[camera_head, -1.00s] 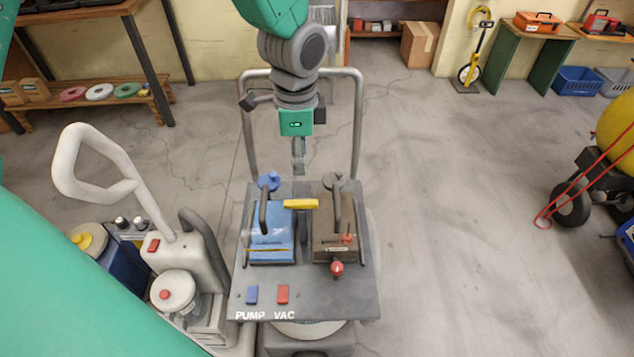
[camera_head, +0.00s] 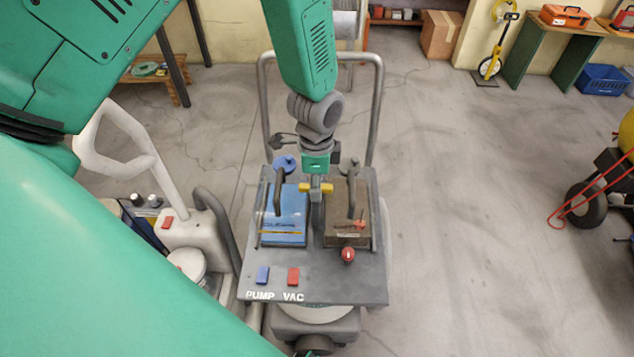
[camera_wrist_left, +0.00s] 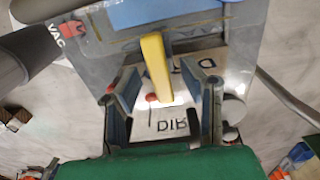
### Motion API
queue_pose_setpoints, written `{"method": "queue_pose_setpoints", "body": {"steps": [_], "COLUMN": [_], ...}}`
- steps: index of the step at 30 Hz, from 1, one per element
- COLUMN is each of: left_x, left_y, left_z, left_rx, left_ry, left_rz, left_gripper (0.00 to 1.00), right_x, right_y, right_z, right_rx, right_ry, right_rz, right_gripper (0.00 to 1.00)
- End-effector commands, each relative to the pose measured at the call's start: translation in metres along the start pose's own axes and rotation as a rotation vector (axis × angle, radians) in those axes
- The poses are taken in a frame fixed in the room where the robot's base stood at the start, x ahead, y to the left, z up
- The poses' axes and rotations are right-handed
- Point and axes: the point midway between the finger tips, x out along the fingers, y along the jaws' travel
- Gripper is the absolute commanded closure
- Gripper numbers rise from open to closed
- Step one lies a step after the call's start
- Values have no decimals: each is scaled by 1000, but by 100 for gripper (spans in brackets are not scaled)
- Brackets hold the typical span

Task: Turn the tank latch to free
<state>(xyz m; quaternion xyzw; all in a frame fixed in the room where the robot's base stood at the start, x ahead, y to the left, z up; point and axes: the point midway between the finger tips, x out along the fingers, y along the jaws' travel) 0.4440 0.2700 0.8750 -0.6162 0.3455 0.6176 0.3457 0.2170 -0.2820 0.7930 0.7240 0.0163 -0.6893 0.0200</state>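The tank latch is a yellow bar (camera_head: 327,188) between the blue tank (camera_head: 287,222) and the brown tank (camera_head: 341,224) on the grey cart top. My left gripper (camera_head: 316,192) is down over the middle of the bar and hides part of it. In the left wrist view the yellow latch (camera_wrist_left: 155,62) lies between the two spread fingers of the left gripper (camera_wrist_left: 165,85), with a gap on both sides. The left gripper is open and holds nothing. My right gripper is not in view.
Each tank has a dark handle. A red knob (camera_head: 348,255) stands at the brown tank's front. Blue (camera_head: 262,275) and red (camera_head: 293,276) switches sit near the front edge. A cart frame (camera_head: 376,110) rises behind.

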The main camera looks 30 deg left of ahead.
Motion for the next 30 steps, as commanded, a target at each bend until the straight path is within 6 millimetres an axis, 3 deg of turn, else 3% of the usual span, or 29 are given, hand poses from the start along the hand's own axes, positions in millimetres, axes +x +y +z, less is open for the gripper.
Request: {"method": "queue_pose_setpoints", "body": {"steps": [8,11,12,23,30], "left_x": [2,2,2,1,-1], "left_y": [0,0,0,-1,-2], "left_z": [0,0,0,-1,-1], "left_rx": [0,0,0,-26,-146], "left_ry": [0,0,0,1,3], "left_rz": [0,0,-1,-2,-4], "left_gripper": [64,95,100,100,100], "right_x": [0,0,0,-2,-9], "right_y": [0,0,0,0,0], "right_z": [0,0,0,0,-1], "right_rx": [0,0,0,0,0], "right_ry": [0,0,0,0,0], "right_rz": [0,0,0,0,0], "right_gripper": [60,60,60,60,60]}}
